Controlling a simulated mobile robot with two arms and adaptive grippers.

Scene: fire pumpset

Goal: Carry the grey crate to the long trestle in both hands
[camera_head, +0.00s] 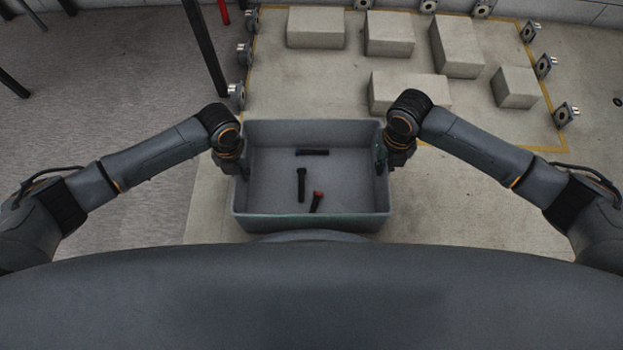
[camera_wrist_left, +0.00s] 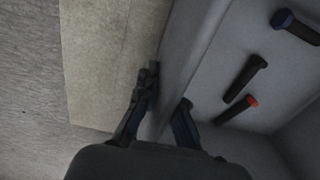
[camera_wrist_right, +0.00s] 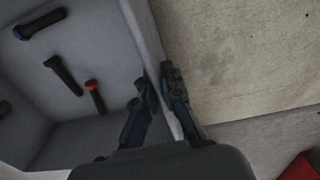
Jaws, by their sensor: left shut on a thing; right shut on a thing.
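The grey crate (camera_head: 312,222) is held level in front of my body in the head view, with both grippers on its side walls. Three dark torch-like items lie in it, one with a red end (camera_head: 317,201). My left gripper (camera_head: 240,168) is shut on the left wall; the left wrist view shows its fingers (camera_wrist_left: 165,112) either side of the wall. My right gripper (camera_head: 384,160) is shut on the right wall; its fingers (camera_wrist_right: 160,100) straddle it in the right wrist view. I cannot make out the long trestle in any view.
Several pale concrete blocks (camera_head: 456,46) stand ahead inside a yellow floor line. Small round metal fittings (camera_head: 566,113) stand along that line. Dark posts (camera_head: 205,45) rise at the upper left. A red thing (camera_wrist_right: 301,167) shows at the right wrist view's lower right corner. The left floor is largely open.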

